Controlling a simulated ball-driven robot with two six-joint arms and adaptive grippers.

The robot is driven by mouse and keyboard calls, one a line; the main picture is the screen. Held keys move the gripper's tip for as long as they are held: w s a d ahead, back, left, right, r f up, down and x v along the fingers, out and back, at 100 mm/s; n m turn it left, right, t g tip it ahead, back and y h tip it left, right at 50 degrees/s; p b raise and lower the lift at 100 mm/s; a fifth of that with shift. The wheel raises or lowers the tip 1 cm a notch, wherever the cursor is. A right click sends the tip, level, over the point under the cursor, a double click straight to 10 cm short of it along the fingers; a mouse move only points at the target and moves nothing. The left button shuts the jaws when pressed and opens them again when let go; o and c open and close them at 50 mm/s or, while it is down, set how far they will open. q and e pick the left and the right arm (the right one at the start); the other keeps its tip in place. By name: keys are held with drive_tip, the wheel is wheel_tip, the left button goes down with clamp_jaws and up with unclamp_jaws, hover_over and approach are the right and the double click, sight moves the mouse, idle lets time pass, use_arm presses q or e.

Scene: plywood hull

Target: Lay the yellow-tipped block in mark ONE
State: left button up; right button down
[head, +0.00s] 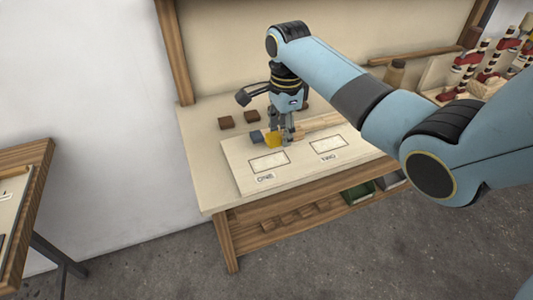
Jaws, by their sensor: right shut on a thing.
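The yellow-tipped block (273,139) shows its yellow end at the back of the pale marked board (300,169). My right gripper (288,140) comes down from above and is shut on this block, just right of the yellow end. The gripper's fingers hide part of the block. Mark ONE (268,162) is an empty outlined rectangle in front of the yellow end, with its label below. Mark TWO (328,145) is a like rectangle to the right, also empty. I cannot tell whether the block touches the board. My left gripper is not in view.
A grey-blue block end (257,136) lies close left of the yellow end. Pale wood (318,122) stretches right behind the fingers. Brown squares (226,122) lie at the bench's back left. A red-and-black rack (475,65) stands far right. The board's front is clear.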

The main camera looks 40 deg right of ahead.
sight(267, 162)
drive_tip(key=a+f, duration=0.1)
drive_tip(key=w+a+f, duration=0.1)
drive_tip(key=a, duration=0.1)
drive_tip(key=shift+w, duration=0.15)
drive_tip(key=shift+w+a+f, duration=0.1)
drive_tip(key=shift+a+f, duration=0.05)
drive_tip(key=shift+f, duration=0.1)
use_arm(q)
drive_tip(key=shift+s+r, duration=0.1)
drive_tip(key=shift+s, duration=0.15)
use_arm(e)
drive_tip(key=shift+a+f, duration=0.1)
drive_tip(key=shift+f, duration=1.9)
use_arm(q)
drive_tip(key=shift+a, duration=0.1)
use_arm(e)
drive_tip(key=shift+f, duration=0.1)
drive_tip(key=c, duration=1)
unclamp_jaws()
wheel_tip(267, 162, up, 12)
drive_tip(key=shift+r+p, duration=0.1)
drive_tip(key=shift+p, duration=0.2)
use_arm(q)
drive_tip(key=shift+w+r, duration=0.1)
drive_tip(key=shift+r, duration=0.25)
